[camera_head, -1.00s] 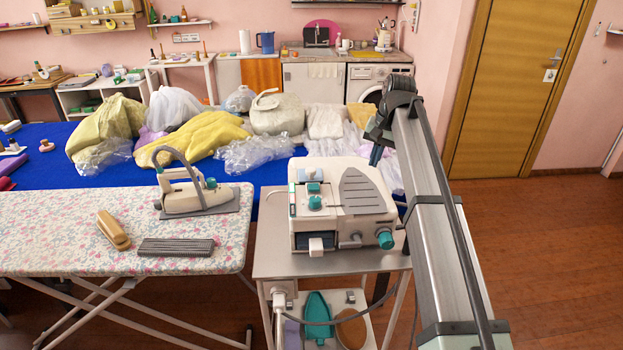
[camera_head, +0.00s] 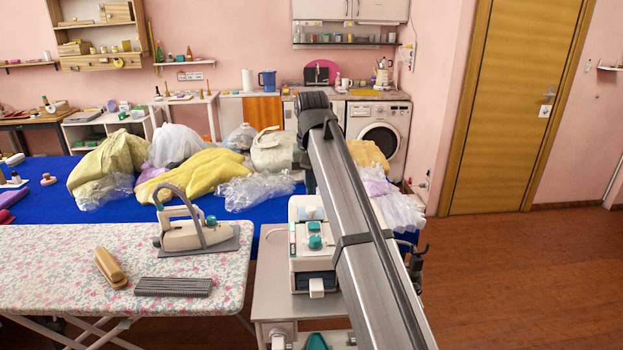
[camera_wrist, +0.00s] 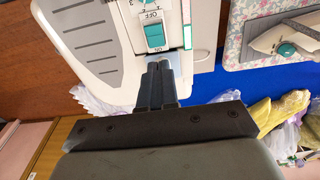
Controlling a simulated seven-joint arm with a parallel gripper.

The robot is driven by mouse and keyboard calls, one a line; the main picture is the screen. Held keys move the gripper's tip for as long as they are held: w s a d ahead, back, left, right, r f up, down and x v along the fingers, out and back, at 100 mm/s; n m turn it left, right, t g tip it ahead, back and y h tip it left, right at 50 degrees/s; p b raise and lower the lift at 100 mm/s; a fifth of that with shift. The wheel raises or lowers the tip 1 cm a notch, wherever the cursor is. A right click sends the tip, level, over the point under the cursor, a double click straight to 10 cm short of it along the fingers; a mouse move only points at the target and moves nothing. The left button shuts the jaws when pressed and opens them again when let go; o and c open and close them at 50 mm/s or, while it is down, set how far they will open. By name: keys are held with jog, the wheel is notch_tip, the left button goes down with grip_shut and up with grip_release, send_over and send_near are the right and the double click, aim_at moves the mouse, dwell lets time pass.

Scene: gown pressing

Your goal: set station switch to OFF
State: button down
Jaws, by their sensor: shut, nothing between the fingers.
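The station (camera_head: 301,262) is a white and grey unit with teal controls on the metal cart, its right part hidden behind my arm in the head view. In the wrist view, its white body (camera_wrist: 88,50) fills the upper left. A teal switch (camera_wrist: 155,37) sits on a pale panel there, with the label OFF beside its upper end in the picture. My gripper (camera_wrist: 162,63) is shut and empty, its fingertips just below the switch in the picture. I cannot tell whether they touch the station. In the head view the fingers are hidden.
A floral ironing board (camera_head: 60,262) stands left of the station, with an iron (camera_head: 185,234), a tan brush (camera_head: 110,267) and a dark grey ribbed block (camera_head: 174,287) on it. Behind is a blue table (camera_head: 240,212) piled with cloth and plastic bags. Floor at right is open.

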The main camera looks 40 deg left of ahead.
aim_at(312, 229)
jog(key=f, duration=0.8)
jog(key=shift+s+d, duration=0.3)
jog(key=shift+d, duration=0.05)
jog(key=shift+s+d+f, duration=0.15)
jog(key=shift+f, duration=0.4)
jog(key=shift+s+d+f+t+y, duration=0.3)
jog(key=shift+d+f+t+y, duration=0.05)
jog(key=shift+t+y, duration=0.05)
jog(key=shift+s+d+f+t+y, duration=0.4)
jog(key=shift+f+t+y, duration=0.2)
jog(key=shift+t+y, duration=0.3)
jog(key=shift+s+f, duration=0.1)
jog(key=shift+d+f, duration=0.1)
